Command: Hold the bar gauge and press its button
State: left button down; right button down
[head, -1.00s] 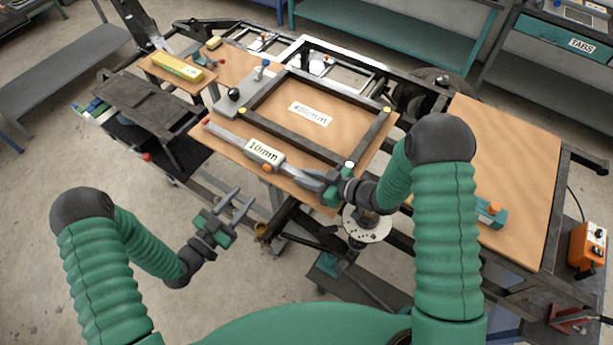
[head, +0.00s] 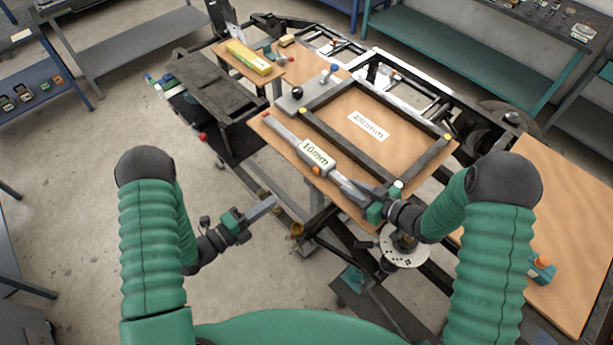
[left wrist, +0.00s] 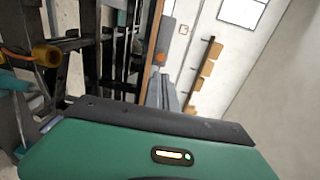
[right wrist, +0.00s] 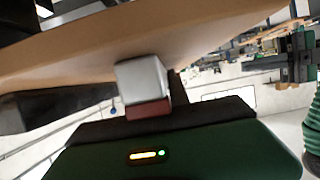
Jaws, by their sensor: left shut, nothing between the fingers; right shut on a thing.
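The bar gauge (head: 314,155) is a long grey bar with a red tip, a "10mm" label and an orange button (head: 317,171) on its near side. It lies along the near side of the dark frame (head: 340,143) on the wooden board. My right gripper (head: 362,197) is shut on the gauge's right end; in the right wrist view a grey block with a reddish end (right wrist: 143,82) shows ahead. My left gripper (head: 270,204) is shut and empty, apart from the gauge, in front of the board. The left wrist view shows the orange button (left wrist: 160,58) beyond the fingers.
The wooden board (head: 280,140) carries the dark frame with a "450mm" label and a black knob (head: 297,93). A yellow bar (head: 248,58) lies at the back left. A round plate (head: 405,250) sits below the right gripper. Open floor lies left of the left gripper.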

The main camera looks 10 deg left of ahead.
aim_at(314, 172)
pick_arm(q)
jog(key=x, duration=1.4)
